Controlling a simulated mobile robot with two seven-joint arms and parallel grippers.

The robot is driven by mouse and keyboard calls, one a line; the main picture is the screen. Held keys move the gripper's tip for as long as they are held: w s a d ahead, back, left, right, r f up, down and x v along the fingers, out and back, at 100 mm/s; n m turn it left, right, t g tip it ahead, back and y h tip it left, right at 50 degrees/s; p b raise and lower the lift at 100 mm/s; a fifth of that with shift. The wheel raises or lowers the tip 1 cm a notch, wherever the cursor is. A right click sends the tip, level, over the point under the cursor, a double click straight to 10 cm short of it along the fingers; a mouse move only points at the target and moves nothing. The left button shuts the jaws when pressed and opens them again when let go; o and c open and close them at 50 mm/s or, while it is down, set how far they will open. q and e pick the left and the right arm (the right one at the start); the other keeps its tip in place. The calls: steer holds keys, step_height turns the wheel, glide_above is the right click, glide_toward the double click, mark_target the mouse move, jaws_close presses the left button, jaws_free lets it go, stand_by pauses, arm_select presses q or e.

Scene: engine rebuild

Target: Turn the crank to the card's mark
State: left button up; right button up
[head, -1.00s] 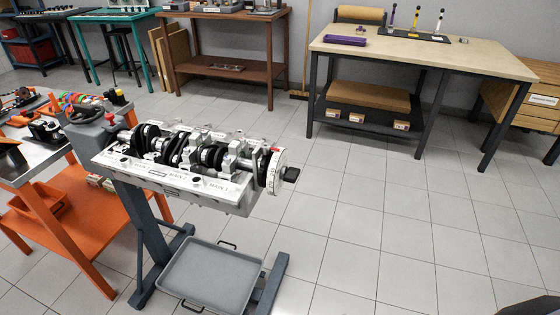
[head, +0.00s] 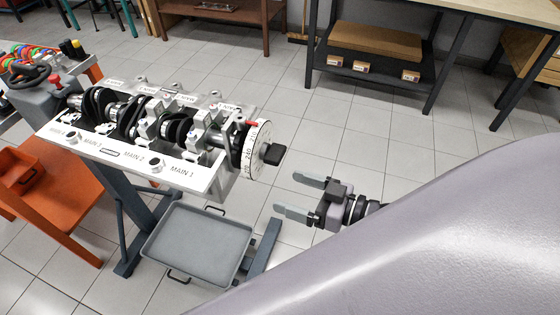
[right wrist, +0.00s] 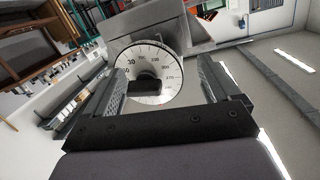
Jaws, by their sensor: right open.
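The engine block (head: 205,176) sits on its stand with the black crankshaft (head: 130,112) lying in it. A white degree wheel (head: 251,150) with printed numbers is on the crank's right end, with a dark handle or knob (head: 273,154) at its centre. My right gripper (head: 292,196) is open and empty, to the right of and apart from the wheel, its fingers pointing at it. In the right wrist view the degree wheel (right wrist: 166,68) and the dark knob (right wrist: 145,87) appear between the two open fingers. No card is recognisable. My left gripper is out of view.
A grey drip tray (head: 196,248) lies low on the stand's base. An orange cart (head: 50,210) stands at the left. A workbench (head: 470,12) with a lower shelf is at the back right. My right arm covers the lower right.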

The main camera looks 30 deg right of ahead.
mark_target(279, 156)
steer(key=w+d+r+y+b, duration=0.1)
steer(key=w+d+r+y, duration=0.15)
steer(key=d+r, duration=0.2)
steer(key=shift+n, duration=0.4)
steer(key=shift+f+x, duration=0.2)
steer(key=shift+x, duration=1.55)
steer(key=shift+f+x, duration=0.2)
steer(key=shift+x, duration=1.5)
steer(key=c, duration=1)
